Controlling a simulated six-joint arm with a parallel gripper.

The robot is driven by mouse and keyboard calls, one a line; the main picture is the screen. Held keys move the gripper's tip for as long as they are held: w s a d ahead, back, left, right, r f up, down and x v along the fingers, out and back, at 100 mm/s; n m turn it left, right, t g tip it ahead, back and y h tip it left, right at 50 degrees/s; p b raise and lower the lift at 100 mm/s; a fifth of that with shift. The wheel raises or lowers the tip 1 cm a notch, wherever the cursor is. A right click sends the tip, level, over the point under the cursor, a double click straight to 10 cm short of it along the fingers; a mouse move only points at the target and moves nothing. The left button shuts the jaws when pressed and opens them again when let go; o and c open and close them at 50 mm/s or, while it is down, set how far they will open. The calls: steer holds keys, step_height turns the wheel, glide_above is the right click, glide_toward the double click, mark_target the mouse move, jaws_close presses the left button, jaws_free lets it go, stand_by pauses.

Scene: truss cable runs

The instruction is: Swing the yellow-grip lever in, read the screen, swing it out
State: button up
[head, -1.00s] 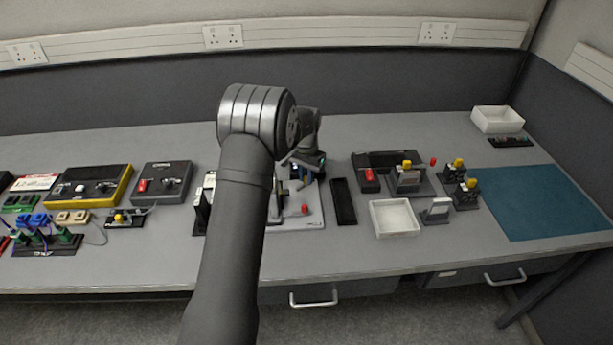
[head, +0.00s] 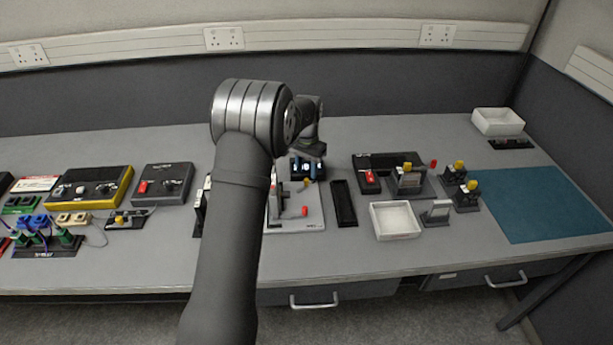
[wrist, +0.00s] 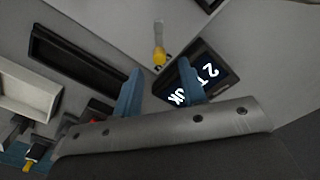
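In the wrist view, the yellow grip (wrist: 159,57) of the lever stands just beyond the gap between my two blue fingertips. I see no finger touching it. My gripper (wrist: 160,88) is open and empty. A dark screen (wrist: 222,72) with lit white characters lies to the right of the grip. I can make out "2 T" and "UK", turned at a slant, with my right finger covering part of the text. In the head view my gripper (head: 307,168) is over the back of the white board (head: 312,222).
A black tray (head: 343,204) lies right of the board, with a white bin (head: 394,219) beyond it. A red-ended lever (head: 304,211) stands on the board. Yellow-topped units (head: 466,195) stand further right. The blue mat (head: 545,204) is clear.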

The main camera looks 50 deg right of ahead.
mark_target(306, 179)
step_height(306, 179, up, 14)
steer(key=shift+f, duration=0.25)
step_height(306, 179, down, 18)
steer(key=shift+r, duration=0.25)
stand_by(0.5)
